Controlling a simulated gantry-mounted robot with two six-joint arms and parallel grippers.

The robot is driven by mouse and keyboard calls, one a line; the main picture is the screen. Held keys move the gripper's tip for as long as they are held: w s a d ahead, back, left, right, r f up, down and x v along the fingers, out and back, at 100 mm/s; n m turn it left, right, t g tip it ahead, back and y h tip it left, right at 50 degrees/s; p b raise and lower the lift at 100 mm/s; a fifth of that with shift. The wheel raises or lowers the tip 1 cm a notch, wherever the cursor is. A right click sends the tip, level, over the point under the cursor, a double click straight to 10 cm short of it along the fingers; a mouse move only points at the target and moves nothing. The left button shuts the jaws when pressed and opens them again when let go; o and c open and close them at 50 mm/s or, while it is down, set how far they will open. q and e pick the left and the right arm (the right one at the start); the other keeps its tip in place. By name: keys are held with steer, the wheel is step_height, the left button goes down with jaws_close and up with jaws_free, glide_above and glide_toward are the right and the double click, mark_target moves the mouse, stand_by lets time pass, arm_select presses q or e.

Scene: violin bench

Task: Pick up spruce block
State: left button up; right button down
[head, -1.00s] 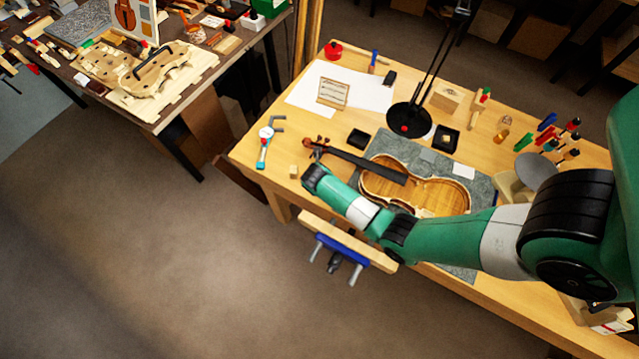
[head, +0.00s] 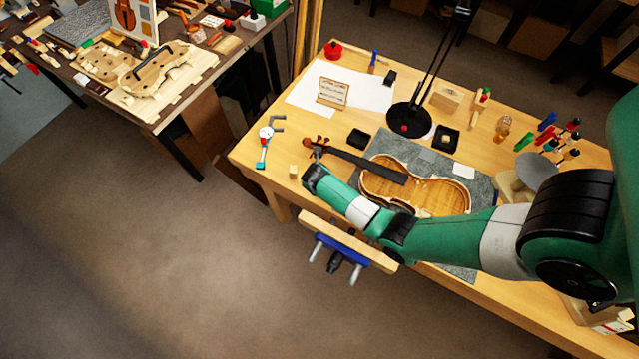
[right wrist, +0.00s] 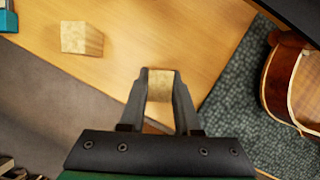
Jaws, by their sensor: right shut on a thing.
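A small pale wooden block (right wrist: 160,88), which looks like the spruce block, sits between the fingers of my right gripper (right wrist: 160,76) in the right wrist view. The gripper is shut on it, low over the bench top; I cannot tell whether the block still touches the wood. In the head view my arm hides this block and the fingertips. A second, similar pale block (right wrist: 82,38) stands apart on the bench, up and left of the gripper; it also shows in the head view (head: 293,172). My left gripper is not in view.
An open violin body (head: 440,195) lies on a grey mat (head: 482,190) right of the gripper, with its dark neck (head: 365,162) close by. A caliper-like tool (head: 265,145) lies left. The bench's front edge and vise (head: 340,255) are near.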

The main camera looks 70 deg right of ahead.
step_height(320, 180, up, 3)
steer(key=shift+r+p, duration=0.15)
steer(key=shift+p, duration=0.75)
steer(key=s+a+r+p, duration=0.65)
steer(key=s+r, duration=0.35)
steer(key=s, duration=0.2)
step_height(320, 180, up, 18)
steer(key=p, duration=1.7)
steer(key=shift+a+f, duration=0.25)
steer(key=shift+a, duration=0.1)
